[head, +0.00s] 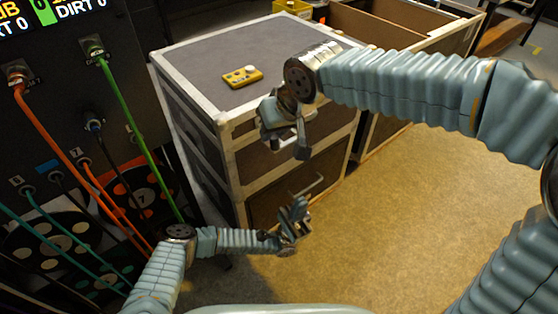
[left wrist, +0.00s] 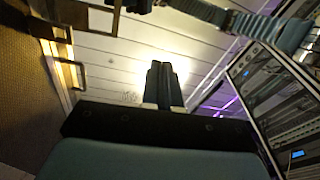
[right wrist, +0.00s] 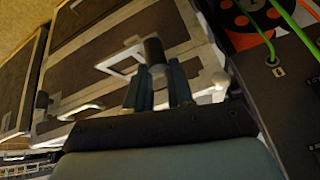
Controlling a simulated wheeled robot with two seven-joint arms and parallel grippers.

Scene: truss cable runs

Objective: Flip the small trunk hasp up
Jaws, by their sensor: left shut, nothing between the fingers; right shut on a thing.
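The trunk (head: 205,62) is a dark case with pale metal edging, left of centre in the head view. My right gripper (head: 300,140) is at its upper front edge. In the right wrist view its fingers are shut on a short dark cylindrical piece (right wrist: 154,50) in front of the trunk face, which appears to be the small trunk hasp. Its mounting is hidden, and I cannot tell how far it is turned. My left gripper (head: 297,212) is shut and empty, pointing up in front of the lower panel; its closed fingers show in the left wrist view (left wrist: 160,84).
A yellow device (head: 242,77) lies on the trunk's top. A pale handle (head: 305,188) is on the lower front panel. A rack with orange, green and teal cables (head: 120,100) stands at left. An open wooden box (head: 370,25) is behind. The floor at right is clear.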

